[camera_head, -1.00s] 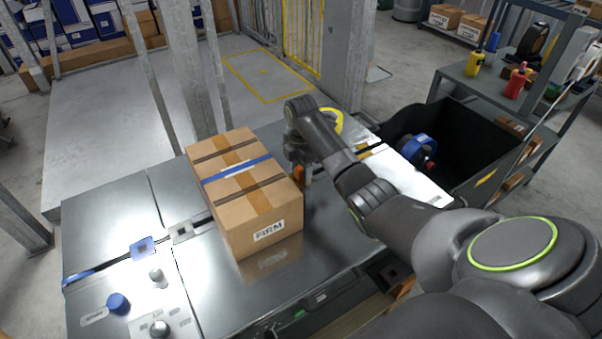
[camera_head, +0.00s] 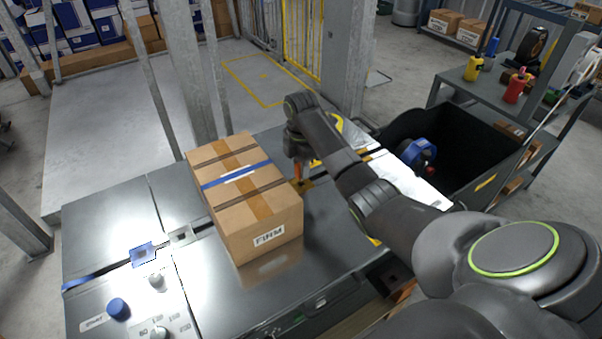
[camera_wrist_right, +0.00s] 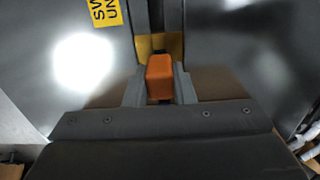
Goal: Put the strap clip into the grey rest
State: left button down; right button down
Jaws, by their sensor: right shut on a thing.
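My right gripper (camera_head: 300,180) is just right of the cardboard box on the metal table, its fingertips partly hidden. In the right wrist view its fingers (camera_wrist_right: 160,88) are shut on an orange block (camera_wrist_right: 160,75), which I take for the strap clip; it also shows small in the head view (camera_head: 298,172). A yellow piece (camera_wrist_right: 172,45) lies just beyond the orange block; I cannot tell whether they touch. A light grey square block with a dark opening (camera_head: 181,236), perhaps the grey rest, sits on the table left of the box. My left gripper is not in view.
The strapped cardboard box (camera_head: 230,205) stands between the right gripper and the grey block. A blue square piece (camera_head: 142,252) and knobs (camera_head: 118,308) are at the table's left. A black bin (camera_head: 465,140) is at the right. The table's front middle is clear.

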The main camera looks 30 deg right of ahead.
notch_tip(320, 180, up, 7)
jog(key=shift+r+p, duration=0.15)
jog(key=shift+p, duration=0.5)
jog(key=shift+r, duration=0.1)
